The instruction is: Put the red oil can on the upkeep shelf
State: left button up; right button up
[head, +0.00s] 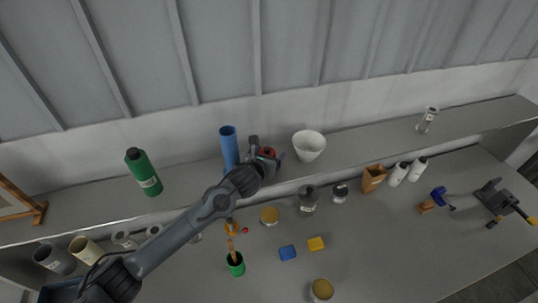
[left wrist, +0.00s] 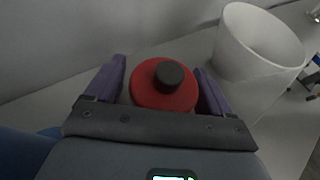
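The red oil can (left wrist: 150,92), with a dark round cap, stands between the purple fingers of my left gripper (left wrist: 160,88) in the left wrist view. The right finger is very close to the can and a thin gap seems to show at the left one; whether they press on it is unclear. In the head view the left gripper (head: 264,155) is over the long back shelf (head: 378,138), with a bit of the red can (head: 268,152) showing. The can's base is hidden, so I cannot tell whether it rests on the shelf. My right gripper is not in view.
A white bowl-like container (head: 309,145) stands close right of the can; a blue cylinder (head: 228,146) stands close left. A green bottle (head: 143,172) is further left on the shelf. The bench below holds several jars, blocks and tools.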

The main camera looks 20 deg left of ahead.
pick_arm(q)
jog(key=shift+r, duration=0.15)
jog(key=shift+r, duration=0.1)
jog(key=shift+s, duration=0.3)
jog(key=b+v, duration=0.1)
jog(key=v, duration=0.9)
jog(key=shift+b, duration=0.3)
jog(key=shift+s+a+r, duration=0.1)
jog(key=shift+s+r, duration=0.2)
jog(key=shift+s, duration=0.3)
